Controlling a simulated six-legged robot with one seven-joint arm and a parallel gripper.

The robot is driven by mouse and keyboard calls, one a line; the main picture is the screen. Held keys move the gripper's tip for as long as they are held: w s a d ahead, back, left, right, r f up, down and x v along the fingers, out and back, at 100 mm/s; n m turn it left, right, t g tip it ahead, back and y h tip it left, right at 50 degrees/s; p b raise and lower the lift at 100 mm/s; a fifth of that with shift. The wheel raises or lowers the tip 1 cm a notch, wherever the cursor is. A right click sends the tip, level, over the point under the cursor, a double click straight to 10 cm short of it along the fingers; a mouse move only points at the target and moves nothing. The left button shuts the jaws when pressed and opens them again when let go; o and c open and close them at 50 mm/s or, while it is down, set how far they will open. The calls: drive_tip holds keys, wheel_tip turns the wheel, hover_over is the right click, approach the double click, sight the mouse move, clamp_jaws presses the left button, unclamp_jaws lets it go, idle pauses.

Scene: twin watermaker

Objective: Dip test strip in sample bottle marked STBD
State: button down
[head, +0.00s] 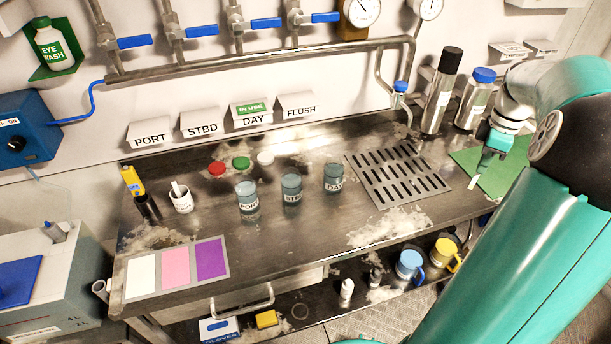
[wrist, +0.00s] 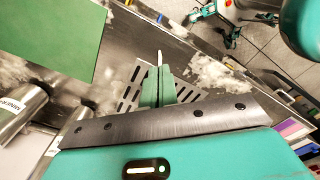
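The sample bottle marked STBD (head: 292,187) stands upright on the steel bench, between the PORT bottle (head: 248,204) and the DAY bottle (head: 333,180). All three look open at the top. My gripper (head: 482,172) is far to the right of them, above the bench's right end by the green mat. Its fingers (wrist: 158,88) are close together, shut on a small whitish strip. The strip's end sticks out past the fingertips in the head view (head: 472,184) and in the wrist view (wrist: 159,58). The part between the fingers is hidden.
A white cup (head: 182,202) with a pale stick stands left of the bottles. Red (head: 216,168), green (head: 241,162) and white (head: 265,158) caps lie behind. A drain grate (head: 398,177), green mat (head: 493,178) and steel flask (head: 440,100) are on the right. A colour card (head: 176,267) lies front left.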

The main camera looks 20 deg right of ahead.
drive_tip(key=shift+r, duration=2.45)
drive_tip(key=shift+s, duration=0.15)
